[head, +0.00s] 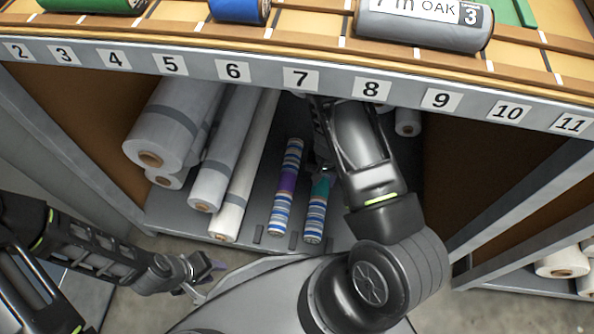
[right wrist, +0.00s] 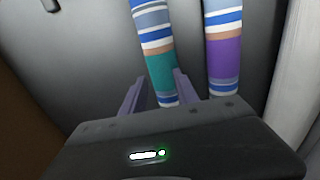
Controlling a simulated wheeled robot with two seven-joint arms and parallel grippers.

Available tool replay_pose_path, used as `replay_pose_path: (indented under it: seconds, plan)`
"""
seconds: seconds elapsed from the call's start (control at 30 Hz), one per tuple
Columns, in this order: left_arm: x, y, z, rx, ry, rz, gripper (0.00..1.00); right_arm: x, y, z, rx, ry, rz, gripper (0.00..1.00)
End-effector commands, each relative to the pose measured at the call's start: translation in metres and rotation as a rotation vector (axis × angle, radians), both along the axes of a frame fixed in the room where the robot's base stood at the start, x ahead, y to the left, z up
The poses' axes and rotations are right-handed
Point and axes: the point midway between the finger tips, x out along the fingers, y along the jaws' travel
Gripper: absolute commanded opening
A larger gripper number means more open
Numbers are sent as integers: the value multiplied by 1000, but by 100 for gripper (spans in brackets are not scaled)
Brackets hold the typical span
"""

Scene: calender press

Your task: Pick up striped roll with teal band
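The striped roll with the teal band (head: 315,217) lies on the shelf floor under the labelled counter, its upper part hidden by my right arm. A similar striped roll with a purple band (head: 285,190) lies just left of it. In the right wrist view the teal band (right wrist: 160,74) sits between the two purple fingers of my right gripper (right wrist: 159,92). The fingers are apart, one on each side of the roll; I cannot tell if they touch it. In the head view that gripper is mostly hidden. My left gripper (head: 206,280) is open and empty, outside the shelf at lower left.
Several large grey and white rolls (head: 215,165) lean left of the striped rolls. A brown panel (head: 470,180) closes the bay's right side. The counter edge with number labels (head: 300,79) runs above. Rolls, including one labelled OAK (head: 425,30), lie on top.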

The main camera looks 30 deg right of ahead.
Motion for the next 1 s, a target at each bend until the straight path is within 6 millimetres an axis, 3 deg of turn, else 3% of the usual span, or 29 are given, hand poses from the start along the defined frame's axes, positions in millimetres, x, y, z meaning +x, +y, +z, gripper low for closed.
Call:
replay_pose_path:
  seconds: [0.33, 0.53, 0.83, 1.0]
  plan:
    - [-1, 0, 0, 0, 2, -2, 36, 0, 0, 0, 0, 1, -1, 36]
    - [-1, 0, 0, 0, 2, -1, 36, 0, 0, -1, 0, 1, 0, 52]
    - [2, 2, -10, 3, -3, 5, 36, 0, 0, -26, 0, 0, 0, 76]
    - [2, 2, -9, 4, -4, 6, 36, 0, 0, -26, 0, 0, 0, 76]
